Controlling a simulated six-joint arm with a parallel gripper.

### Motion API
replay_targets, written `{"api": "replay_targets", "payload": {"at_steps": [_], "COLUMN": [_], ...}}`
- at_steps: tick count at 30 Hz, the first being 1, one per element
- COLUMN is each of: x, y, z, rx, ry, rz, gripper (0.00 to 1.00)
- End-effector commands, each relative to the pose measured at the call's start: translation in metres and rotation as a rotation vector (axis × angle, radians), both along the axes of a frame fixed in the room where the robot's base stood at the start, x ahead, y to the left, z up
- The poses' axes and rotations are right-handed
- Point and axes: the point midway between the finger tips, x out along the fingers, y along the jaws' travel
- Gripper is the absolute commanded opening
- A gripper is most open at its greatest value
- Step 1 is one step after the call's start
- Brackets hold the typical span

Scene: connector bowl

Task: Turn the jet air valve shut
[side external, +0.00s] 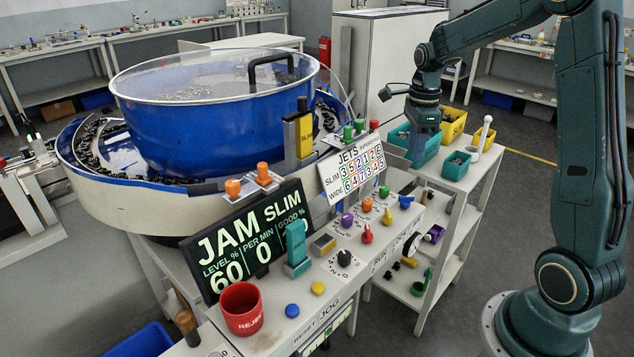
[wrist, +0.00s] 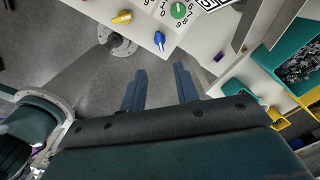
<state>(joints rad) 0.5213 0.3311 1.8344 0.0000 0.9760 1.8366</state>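No readable label tells which one is the jet air valve.
The blue bowl feeder (side external: 190,125) fills the left. The JETS sign (side external: 350,165) stands behind the knobs. Teal bins (side external: 456,165) and a yellow bin (side external: 453,122) sit on a shelf cart at right. A red cup (side external: 241,308) and JAM display (side external: 250,240) are in front.

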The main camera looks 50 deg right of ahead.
Motion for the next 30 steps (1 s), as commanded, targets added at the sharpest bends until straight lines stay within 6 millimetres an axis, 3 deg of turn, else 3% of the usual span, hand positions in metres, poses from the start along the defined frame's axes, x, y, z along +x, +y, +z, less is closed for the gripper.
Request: {"api": "replay_targets", "payload": {"at_steps": [24, 30], "x": [-0.001, 0.0], "y": [0.001, 0.0], "z": [-0.11, -0.126], "rx": [0.002, 0.001], "ry": [0.004, 0.001], "rz": [0.002, 0.002], "gripper": [0.31, 0.31]}}
